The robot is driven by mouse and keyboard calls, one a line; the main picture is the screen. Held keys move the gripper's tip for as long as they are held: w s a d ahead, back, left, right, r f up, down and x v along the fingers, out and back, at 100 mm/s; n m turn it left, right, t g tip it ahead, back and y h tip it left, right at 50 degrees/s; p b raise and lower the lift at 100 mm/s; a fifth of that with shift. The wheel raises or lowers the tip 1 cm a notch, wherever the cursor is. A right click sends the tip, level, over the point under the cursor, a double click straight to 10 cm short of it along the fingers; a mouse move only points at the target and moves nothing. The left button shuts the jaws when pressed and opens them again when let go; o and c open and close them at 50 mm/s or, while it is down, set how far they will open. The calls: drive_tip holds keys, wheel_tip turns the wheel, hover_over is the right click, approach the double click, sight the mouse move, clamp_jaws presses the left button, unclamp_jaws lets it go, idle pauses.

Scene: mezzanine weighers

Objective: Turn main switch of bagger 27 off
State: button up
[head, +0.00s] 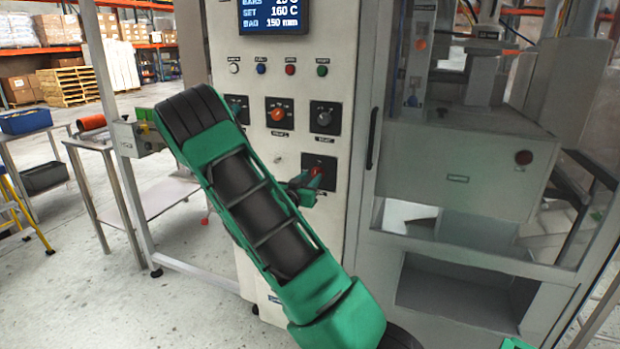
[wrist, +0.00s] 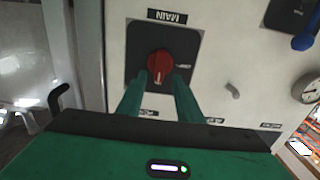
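The main switch (wrist: 160,62) is a red rotary knob on a black square plate, under an upside-down MAIN label in the wrist view. Its white mark points down in that picture. A small light label lies right of the knob; its text is too small to read surely. My gripper (wrist: 159,79) faces the plate, its two green fingers apart, one on each side of the knob's lower part. Whether they touch the knob I cannot tell. In the head view the red knob (head: 316,171) is partly hidden by my gripper (head: 306,186).
The white bagger panel also bears an orange-red knob (head: 280,111), a black knob (head: 323,118), small coloured buttons and a display (head: 272,16). A door handle (head: 373,138) stands out to the right of the switch. A side table (head: 160,194) stands left.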

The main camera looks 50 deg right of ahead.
sight(315, 173)
drive_tip(key=shift+x, duration=1.5)
clamp_jaws()
